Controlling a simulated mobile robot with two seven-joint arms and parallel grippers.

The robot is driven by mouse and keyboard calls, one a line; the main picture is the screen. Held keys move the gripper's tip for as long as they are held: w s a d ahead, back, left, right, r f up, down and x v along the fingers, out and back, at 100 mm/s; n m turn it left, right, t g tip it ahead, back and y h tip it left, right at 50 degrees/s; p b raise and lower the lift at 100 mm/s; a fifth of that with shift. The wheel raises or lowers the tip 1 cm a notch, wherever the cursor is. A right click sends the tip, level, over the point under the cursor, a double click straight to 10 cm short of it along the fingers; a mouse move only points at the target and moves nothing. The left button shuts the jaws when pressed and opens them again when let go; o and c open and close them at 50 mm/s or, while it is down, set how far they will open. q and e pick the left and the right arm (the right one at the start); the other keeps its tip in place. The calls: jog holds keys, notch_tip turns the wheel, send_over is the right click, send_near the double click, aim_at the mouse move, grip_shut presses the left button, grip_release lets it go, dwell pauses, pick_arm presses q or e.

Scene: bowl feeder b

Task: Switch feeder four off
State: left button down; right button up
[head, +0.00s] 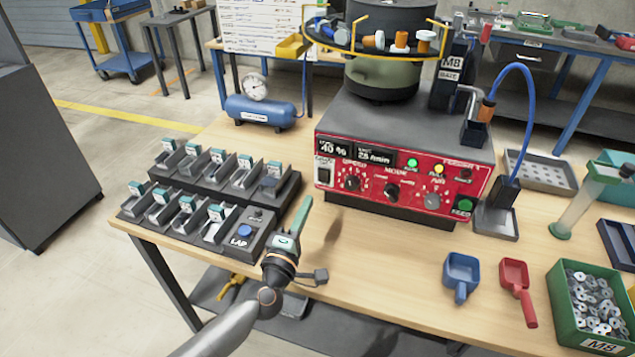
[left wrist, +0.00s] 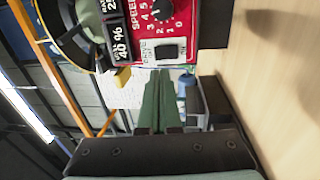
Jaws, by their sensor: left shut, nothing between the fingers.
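The feeder's red control panel (head: 400,175) faces me under the bowl (head: 385,75); the number in its feeder label is too small to read. A black rocker switch (head: 324,173) is at the panel's left end; it also shows in the left wrist view (left wrist: 167,51), just beyond the fingertips. I cannot tell which way it is pressed. The display (head: 336,147) is lit and reads about 40 %. My left gripper (head: 306,205) is shut and empty, in front of and below the panel's left end. In the left wrist view its green fingers (left wrist: 160,80) lie together. My right gripper is out of view.
A black rack of small units (head: 215,190) stands left of my left gripper. A blue air tank (head: 262,110) is behind it. A blue scoop (head: 461,275), a red scoop (head: 516,285) and a green bin of metal parts (head: 565,305) are at right. Table in front of the feeder is clear.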

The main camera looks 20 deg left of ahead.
aim_at(322, 173)
pick_arm(q)
jog(key=w, duration=0.6)
jog(key=shift+d+r+b, duration=0.15)
jog(key=shift+r+b, duration=0.2)
jog(key=shift+w+r, duration=0.1)
jog(key=shift+w, duration=0.75)
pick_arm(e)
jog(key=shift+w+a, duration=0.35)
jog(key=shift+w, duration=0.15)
